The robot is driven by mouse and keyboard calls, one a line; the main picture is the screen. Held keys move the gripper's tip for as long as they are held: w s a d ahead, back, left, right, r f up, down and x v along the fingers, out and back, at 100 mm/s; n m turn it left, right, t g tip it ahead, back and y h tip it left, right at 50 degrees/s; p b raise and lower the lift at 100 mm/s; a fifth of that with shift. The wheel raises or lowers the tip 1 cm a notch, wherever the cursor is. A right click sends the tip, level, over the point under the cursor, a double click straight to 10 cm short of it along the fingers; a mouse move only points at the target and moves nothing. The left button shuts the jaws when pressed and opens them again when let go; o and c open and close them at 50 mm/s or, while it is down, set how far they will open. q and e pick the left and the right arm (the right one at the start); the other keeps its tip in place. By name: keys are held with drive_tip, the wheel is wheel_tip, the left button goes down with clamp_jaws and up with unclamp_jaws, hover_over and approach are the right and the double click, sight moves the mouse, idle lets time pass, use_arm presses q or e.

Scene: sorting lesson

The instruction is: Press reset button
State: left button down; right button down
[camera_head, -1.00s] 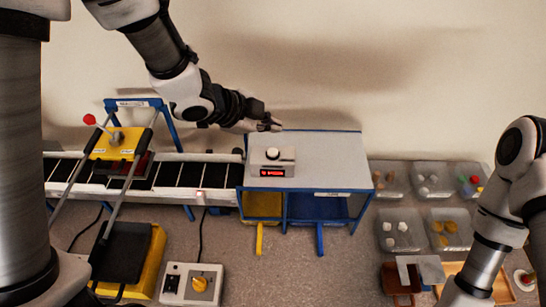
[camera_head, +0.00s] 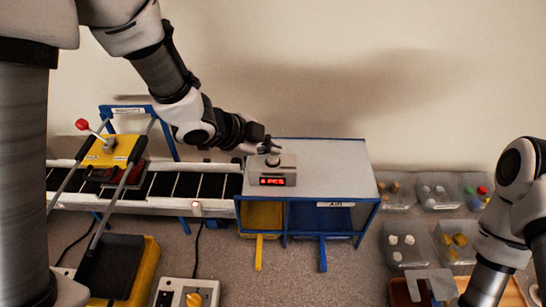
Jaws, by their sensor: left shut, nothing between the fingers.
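A small grey box with a lit red display (camera_head: 272,181) stands on the light grey top of a blue-framed table (camera_head: 330,180). A round button (camera_head: 272,161) sits on top of the box, partly in shadow. My left gripper (camera_head: 276,148) is shut and empty, with its fingertips just above or behind the button. I cannot tell whether they touch it.
A conveyor (camera_head: 190,186) with a yellow lever box (camera_head: 108,150) lies to the left. Clear bins (camera_head: 440,190) with small parts stand at the right. Yellow and blue bins sit under the table top. The right part of the top is free.

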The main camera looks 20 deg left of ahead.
sight(271, 160)
idle(0.8)
use_arm(q)
drive_tip(key=shift+f, duration=0.4)
drive_tip(key=shift+f+b, duration=0.45)
drive_tip(key=shift+b, duration=0.15)
idle(0.5)
drive_tip(key=shift+s+r+p, duration=0.1)
drive_tip(key=shift+r+p, duration=0.8)
wheel_tip(271, 160, up, 5)
drive_tip(key=p, duration=0.5)
drive_tip(key=shift+r, duration=0.1)
